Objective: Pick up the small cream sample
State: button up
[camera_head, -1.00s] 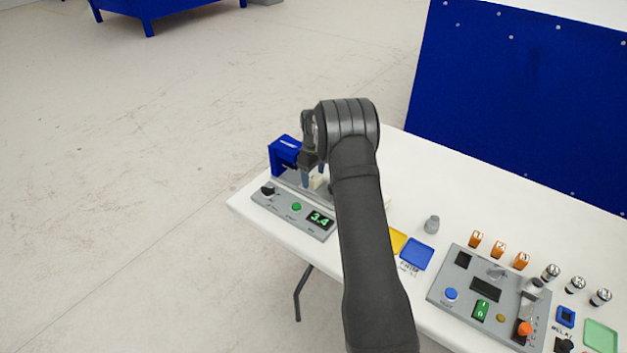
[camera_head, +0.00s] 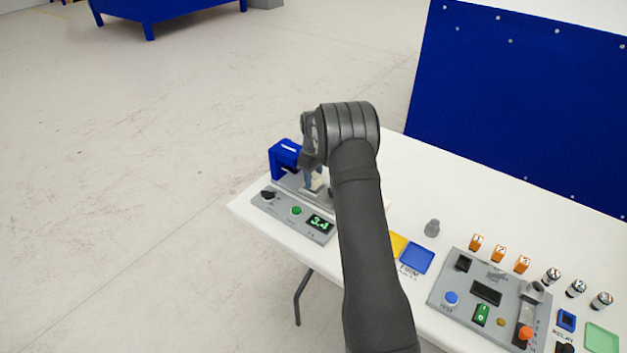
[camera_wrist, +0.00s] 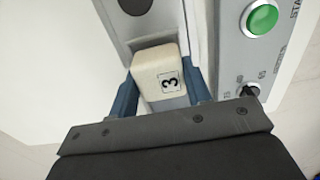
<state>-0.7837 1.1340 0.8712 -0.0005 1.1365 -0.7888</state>
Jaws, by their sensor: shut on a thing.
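The small cream sample (camera_wrist: 158,72) is a block with a black "3" on its face, seen in the wrist view. My gripper (camera_wrist: 163,92) has its two blue fingers on either side of it and is shut on it. In the head view my gripper (camera_head: 312,182) is at the grey tester (camera_head: 264,204), beside its blue frame (camera_head: 285,157), and the sample (camera_head: 318,185) shows only as a small pale patch there. Whether the sample touches the tester's bed is hard to tell.
The tester has a green button (camera_head: 296,210), a black knob (camera_head: 268,194) and a display (camera_head: 320,222) reading 3.4. Yellow and blue pads (camera_head: 416,257), a grey weight (camera_head: 432,228) and a second control panel (camera_head: 487,300) lie to the right. The back of the table is clear.

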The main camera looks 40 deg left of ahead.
aim_at(313, 176)
notch_tip(313, 176, up, 3)
jog(key=shift+r, duration=0.1)
jog(key=w+d+r, duration=0.3)
jog(key=d+r, duration=0.3)
jog(key=d, duration=0.5)
jog(key=s+d+f+m, duration=0.1)
jog(key=s+d+m, duration=0.2)
jog(key=d, duration=0.8)
jog(key=s+d+m, duration=0.3)
jog(key=d, duration=0.7)
jog(key=s+d+f+m, duration=0.1)
jog(key=s+d+m, duration=0.2)
jog(key=d, duration=0.8)
jog(key=a+f, duration=0.2)
jog(key=a, duration=0.1)
jog(key=w+a+f, duration=0.1)
jog(key=a+f, duration=0.1)
jog(key=a, duration=0.2)
jog(key=a+f, duration=0.2)
jog(key=a, duration=0.2)
jog(key=shift+w+a+f, duration=0.15)
jog(key=shift+w+f, duration=0.05)
jog(key=shift+w, duration=0.05)
jog(key=shift+a+f, duration=0.1)
jog(key=shift+f, duration=1.95)
jog(key=shift+f, duration=0.1)
